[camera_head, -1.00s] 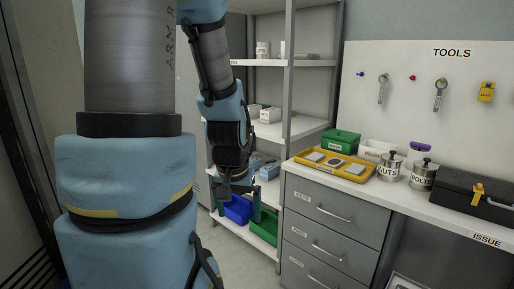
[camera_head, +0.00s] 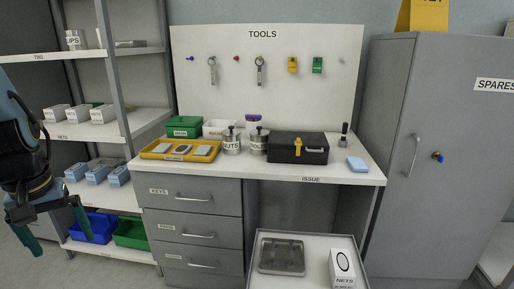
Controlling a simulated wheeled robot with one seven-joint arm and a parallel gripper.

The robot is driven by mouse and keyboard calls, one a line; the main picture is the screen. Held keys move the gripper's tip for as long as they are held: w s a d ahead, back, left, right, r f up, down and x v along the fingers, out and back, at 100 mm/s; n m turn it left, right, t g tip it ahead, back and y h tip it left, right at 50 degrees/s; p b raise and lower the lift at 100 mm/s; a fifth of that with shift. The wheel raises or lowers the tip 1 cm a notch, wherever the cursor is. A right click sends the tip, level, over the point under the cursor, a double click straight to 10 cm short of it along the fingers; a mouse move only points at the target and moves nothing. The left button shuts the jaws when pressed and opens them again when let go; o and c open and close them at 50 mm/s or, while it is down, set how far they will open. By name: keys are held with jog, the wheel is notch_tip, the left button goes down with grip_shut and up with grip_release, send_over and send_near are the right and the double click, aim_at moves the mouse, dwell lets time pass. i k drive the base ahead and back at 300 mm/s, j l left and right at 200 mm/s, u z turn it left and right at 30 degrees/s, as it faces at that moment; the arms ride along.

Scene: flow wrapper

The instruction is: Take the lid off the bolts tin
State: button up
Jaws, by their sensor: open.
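The bolts tin (camera_head: 257,146) is a small metal tin with a dark knob on its lid (camera_head: 259,131). It stands on the bench top, right of the similar nuts tin (camera_head: 231,145) and left of the black toolbox. The lid sits on the tin. The bolts label is too small to read fully now. My gripper (camera_head: 52,226) hangs at the far left with its fingers spread and empty. It is well away from the tin, in front of the lower shelves.
The bench (camera_head: 345,176) also holds a yellow tray (camera_head: 150,154), a green box (camera_head: 184,127), a black toolbox (camera_head: 299,147) and a blue block (camera_head: 357,164). A purple-topped jar (camera_head: 253,118) stands behind the tins. A grey cabinet (camera_head: 420,150) is at right, shelves at left.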

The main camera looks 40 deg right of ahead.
aim_at(259, 133)
jog(key=i+z, duration=0.25)
jog(key=z, duration=0.2)
jog(key=i+j+z, duration=0.15)
jog(key=z, duration=0.3)
jog(key=i+j, duration=0.05)
